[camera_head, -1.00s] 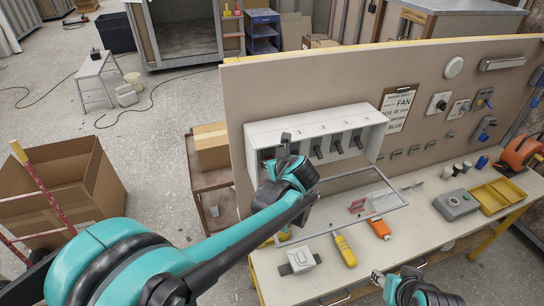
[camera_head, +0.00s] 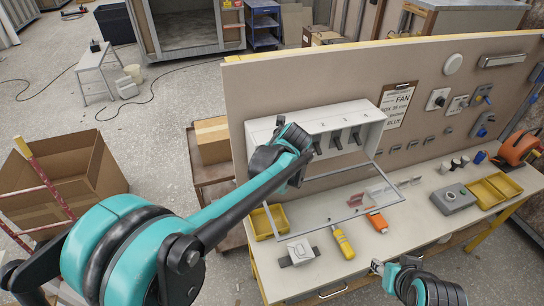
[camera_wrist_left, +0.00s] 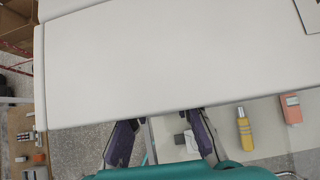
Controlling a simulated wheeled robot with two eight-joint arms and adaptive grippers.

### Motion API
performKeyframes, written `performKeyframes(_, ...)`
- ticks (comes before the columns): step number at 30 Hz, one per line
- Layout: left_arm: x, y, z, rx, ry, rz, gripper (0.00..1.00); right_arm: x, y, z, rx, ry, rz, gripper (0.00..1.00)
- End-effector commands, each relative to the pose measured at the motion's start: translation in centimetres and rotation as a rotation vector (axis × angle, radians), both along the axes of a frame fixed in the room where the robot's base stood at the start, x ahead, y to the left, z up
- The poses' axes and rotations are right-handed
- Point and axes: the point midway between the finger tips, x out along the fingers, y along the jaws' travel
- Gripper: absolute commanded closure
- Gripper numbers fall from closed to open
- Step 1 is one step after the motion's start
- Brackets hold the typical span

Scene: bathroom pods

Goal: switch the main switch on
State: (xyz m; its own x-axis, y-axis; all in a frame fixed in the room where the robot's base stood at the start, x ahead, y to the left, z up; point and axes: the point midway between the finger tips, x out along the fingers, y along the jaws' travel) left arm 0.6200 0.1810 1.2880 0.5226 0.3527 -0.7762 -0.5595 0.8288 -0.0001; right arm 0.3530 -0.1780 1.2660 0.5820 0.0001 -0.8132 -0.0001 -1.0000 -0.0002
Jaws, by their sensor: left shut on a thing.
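The white switch box (camera_head: 352,112) hangs on the upright board, with several black levers (camera_head: 336,140) in its front. Its left end, where the main switch sits, is hidden behind my left gripper (camera_head: 290,135). In the left wrist view, the fingers (camera_wrist_left: 162,132) reach under the edge of the white box (camera_wrist_left: 150,60), and their tips are out of sight. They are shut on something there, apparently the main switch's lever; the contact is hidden. The clear framed cover (camera_head: 340,212) slants out below the box. My right gripper (camera_head: 377,267) is low over the bench front, away from the box.
On the bench (camera_head: 300,272) lie a yellow tool (camera_head: 343,243), an orange tool (camera_head: 377,221), a white switch (camera_head: 300,252), a grey box (camera_head: 455,201) and yellow trays (camera_head: 492,190). A cardboard box (camera_head: 70,165) stands on the floor at left.

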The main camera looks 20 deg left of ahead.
Motion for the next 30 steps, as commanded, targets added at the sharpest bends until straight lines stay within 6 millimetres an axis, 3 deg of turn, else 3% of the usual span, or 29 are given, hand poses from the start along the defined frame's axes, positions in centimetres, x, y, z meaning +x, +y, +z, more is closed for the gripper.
performKeyframes(1,0.0,0.0,0.0,0.0,0.0,0.0,1.0,0.0,0.0,0.0,0.0,0.0,0.0,0.6)
performKeyframes(2,0.0,0.0,0.0,0.0,0.0,0.0,0.7,0.0,0.0,0.0,0.0,0.0,0.0,0.6)
performKeyframes(3,0.0,0.0,0.0,0.0,0.0,0.0,0.6,0.0,0.0,0.0,0.0,0.0,0.0,0.6)
performKeyframes(4,0.0,0.0,0.0,0.0,0.0,0.0,0.57,0.0,0.0,0.0,0.0,0.0,0.0,0.6)
performKeyframes(17,-0.7,-0.5,1.0,0.001,0.001,-0.002,0.57,0.0,0.0,0.0,0.0,0.0,0.0,0.6)
performKeyframes(30,-5.3,-3.6,7.8,0.0,0.0,-0.002,0.57,0.0,0.0,0.0,0.0,0.0,0.0,0.6)
